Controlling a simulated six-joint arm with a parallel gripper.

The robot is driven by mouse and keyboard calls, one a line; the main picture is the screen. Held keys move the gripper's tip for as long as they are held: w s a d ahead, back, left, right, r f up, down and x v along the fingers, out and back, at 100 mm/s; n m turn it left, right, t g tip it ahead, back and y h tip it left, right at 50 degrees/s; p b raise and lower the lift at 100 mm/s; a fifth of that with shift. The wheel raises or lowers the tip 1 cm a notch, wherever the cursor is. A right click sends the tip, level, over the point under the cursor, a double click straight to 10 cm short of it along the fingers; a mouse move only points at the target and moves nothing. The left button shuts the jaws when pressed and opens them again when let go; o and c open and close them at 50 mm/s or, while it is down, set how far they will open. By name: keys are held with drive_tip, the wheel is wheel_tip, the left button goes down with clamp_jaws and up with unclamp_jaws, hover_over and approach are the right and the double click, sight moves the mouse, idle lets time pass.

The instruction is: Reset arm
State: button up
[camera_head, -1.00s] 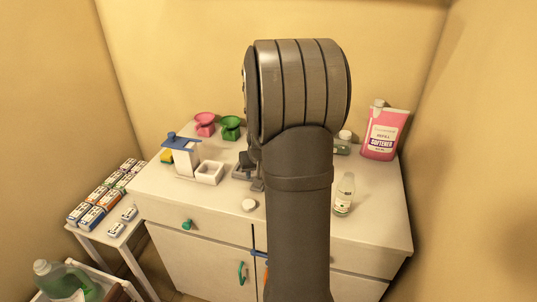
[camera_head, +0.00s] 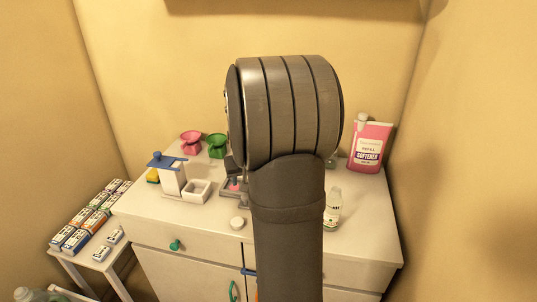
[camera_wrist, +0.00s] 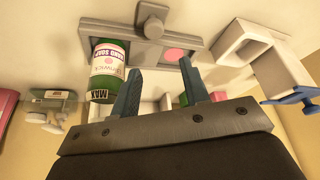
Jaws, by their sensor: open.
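My gripper (camera_wrist: 160,67) shows in the wrist view with its two blue-grey fingers apart and nothing between them. It is over the dresser top, near a grey two-part holder (camera_wrist: 97,30). A green hand soap bottle (camera_wrist: 104,72) is at the holder's left part, and a pink disc (camera_wrist: 174,54) shows in its right part. In the head view my arm covers much of the dresser (camera_head: 170,215). The holder (camera_head: 228,194) shows partly there, just left of the arm, and the fingers are hard to make out.
On the dresser are a white dispenser with a blue top (camera_head: 172,180), a white tray (camera_head: 196,192), a pink scoop-like item (camera_head: 191,143), a green one (camera_head: 216,146), a clear bottle (camera_head: 332,212) and a pink softener pouch (camera_head: 369,147). A side table (camera_head: 92,263) holds several boxes.

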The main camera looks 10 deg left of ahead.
wheel_tip(320, 180, down, 8)
drive_tip(key=shift+r, duration=0.25)
drive_tip(key=shift+o, duration=0.2)
drive_tip(key=o, duration=0.8)
drive_tip(key=shift+c, duration=0.2)
drive_tip(key=o, duration=0.3)
drive_tip(key=shift+d+r, duration=0.1)
drive_tip(key=shift+o, duration=0.9)
drive_tip(key=w+d+r+m+g, duration=0.1)
drive_tip(key=d+r+m, duration=0.3)
drive_tip(key=r, duration=0.8)
drive_tip(key=shift+w+d+r+y, duration=0.25)
drive_tip(key=shift+w+r+y, duration=0.15)
drive_tip(key=shift+w, duration=0.05)
wheel_tip(320, 180, up, 8)
drive_tip(key=d+m+y, duration=0.1)
drive_tip(key=d+m, duration=0.1)
drive_tip(key=d, duration=0.1)
drive_tip(key=s+x, duration=0.1)
drive_tip(key=x, duration=0.9)
drive_tip(key=shift+g, duration=0.3)
